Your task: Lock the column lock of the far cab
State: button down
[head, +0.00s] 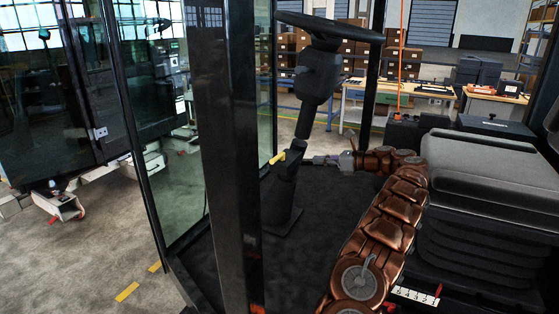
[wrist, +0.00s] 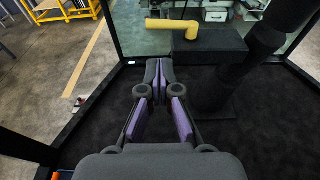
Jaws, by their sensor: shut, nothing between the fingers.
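The column lock's yellow lever (head: 277,157) sits low on the dark steering column (head: 312,90) inside the cab. In the wrist view the yellow lever (wrist: 170,24) lies roughly level, with a bent end at its right, and the column (wrist: 250,65) leans to its right. My gripper (head: 308,161) reaches in from the right, low beside the column. In the wrist view my gripper (wrist: 159,82) is shut and empty, its fingertips together. The lever appears beyond the fingertips, apart from them. In the head view the column partly hides the lever's region.
A black cab pillar (head: 228,150) and glass stand left of the column. The steering wheel (head: 330,28) is above. A dark seat (head: 480,185) is close to my arm on the right. The dark cab floor (wrist: 100,130) is clear around the column's base.

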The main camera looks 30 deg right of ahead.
jog(key=shift+w+a+f, duration=0.1)
jog(key=b, duration=0.6)
send_near(276, 160)
jog(key=x, duration=0.5)
jog(key=shift+d+x, duration=0.2)
jog(key=shift+x, duration=0.9)
jog(key=shift+w+a, duration=0.15)
jog(key=shift+w, duration=0.05)
